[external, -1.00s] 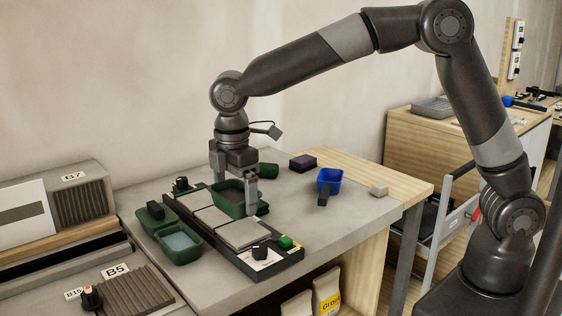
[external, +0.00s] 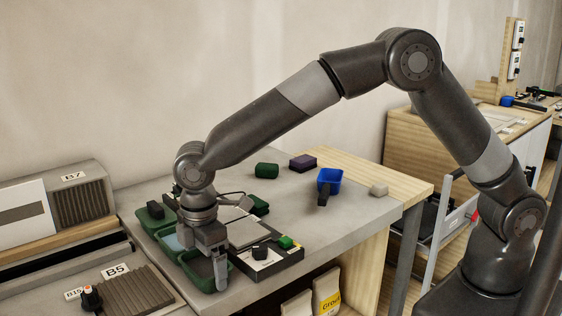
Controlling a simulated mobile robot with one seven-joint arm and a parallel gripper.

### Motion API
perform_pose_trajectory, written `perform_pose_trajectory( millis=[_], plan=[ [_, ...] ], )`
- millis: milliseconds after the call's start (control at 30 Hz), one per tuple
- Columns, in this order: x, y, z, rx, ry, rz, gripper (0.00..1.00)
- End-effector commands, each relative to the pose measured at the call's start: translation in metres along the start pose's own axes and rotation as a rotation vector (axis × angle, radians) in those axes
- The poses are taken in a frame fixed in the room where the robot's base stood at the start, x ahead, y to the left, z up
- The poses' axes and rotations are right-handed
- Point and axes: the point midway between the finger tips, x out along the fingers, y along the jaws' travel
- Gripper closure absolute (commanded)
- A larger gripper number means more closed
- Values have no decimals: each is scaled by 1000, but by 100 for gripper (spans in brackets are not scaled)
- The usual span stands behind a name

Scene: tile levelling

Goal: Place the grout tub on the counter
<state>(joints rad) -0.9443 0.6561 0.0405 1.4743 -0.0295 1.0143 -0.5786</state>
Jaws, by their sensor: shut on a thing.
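The grout tub (external: 195,272) is a green tub with a grey-brown inside, at the front left of the grey counter (external: 330,222). My gripper (external: 220,275) is shut on it from above, pointing down. The tub is low at the counter surface, in front of a green tub of bluish water (external: 170,240). I cannot tell whether its base touches the counter. My gripper and wrist hide part of both tubs.
The tile board (external: 275,263) with grey tiles lies just right of my gripper. A green tub with a black item (external: 155,212) stands behind the water tub.

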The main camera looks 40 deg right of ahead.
Motion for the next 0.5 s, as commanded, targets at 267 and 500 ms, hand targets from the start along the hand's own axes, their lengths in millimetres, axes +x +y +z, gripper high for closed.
perform_pose_trajectory(
  millis=[267,500],
  plan=[
    [1,0,0,0,3,1,41],
    [4,0,0,0,2,1,0]
  ],
)
